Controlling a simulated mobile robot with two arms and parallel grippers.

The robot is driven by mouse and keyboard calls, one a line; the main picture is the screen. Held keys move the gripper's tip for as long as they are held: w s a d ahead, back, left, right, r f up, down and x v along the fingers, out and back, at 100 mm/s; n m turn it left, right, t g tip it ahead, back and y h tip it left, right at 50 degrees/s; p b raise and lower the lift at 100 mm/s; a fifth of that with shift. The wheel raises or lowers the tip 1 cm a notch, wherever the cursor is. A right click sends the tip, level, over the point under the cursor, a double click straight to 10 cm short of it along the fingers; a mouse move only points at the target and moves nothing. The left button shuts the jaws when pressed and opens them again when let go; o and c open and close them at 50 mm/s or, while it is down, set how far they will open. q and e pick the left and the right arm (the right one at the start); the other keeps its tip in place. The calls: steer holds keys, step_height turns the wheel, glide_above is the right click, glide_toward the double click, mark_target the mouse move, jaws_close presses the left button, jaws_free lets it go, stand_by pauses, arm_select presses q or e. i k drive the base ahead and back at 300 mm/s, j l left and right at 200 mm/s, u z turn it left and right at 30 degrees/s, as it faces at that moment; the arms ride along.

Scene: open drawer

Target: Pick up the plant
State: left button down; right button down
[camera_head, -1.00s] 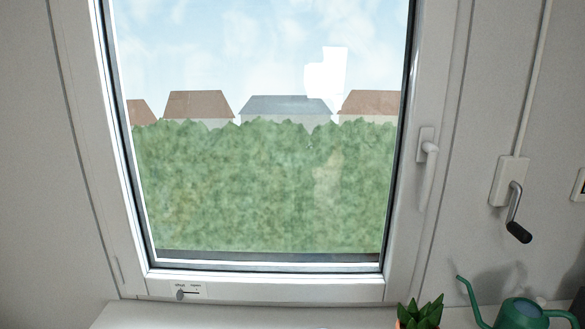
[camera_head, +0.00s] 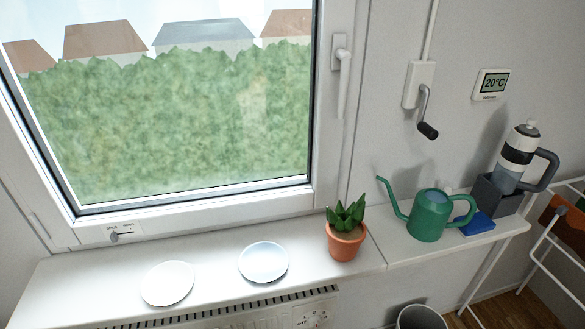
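The plant (camera_head: 345,214) has pointed green leaves and stands upright in a terracotta pot (camera_head: 345,243). It is on the white windowsill (camera_head: 215,294), near the sill's right end and below the window's right frame. Neither of my grippers shows in the head view, so nothing is seen touching the plant.
Two white plates (camera_head: 167,283) (camera_head: 263,262) lie left of the plant. A radiator (camera_head: 290,312) is below, and a bin (camera_head: 421,317) stands on the floor.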

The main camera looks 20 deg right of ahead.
mark_target(346, 233)
steer(key=k+l+z, duration=0.2)
steer(key=z, duration=0.15)
steer(key=k+l+z, duration=0.15)
steer(key=l+z, duration=0.25)
steer(key=k+l+z, duration=0.1)
steer(key=l+z, duration=0.25)
steer(key=l, duration=0.05)
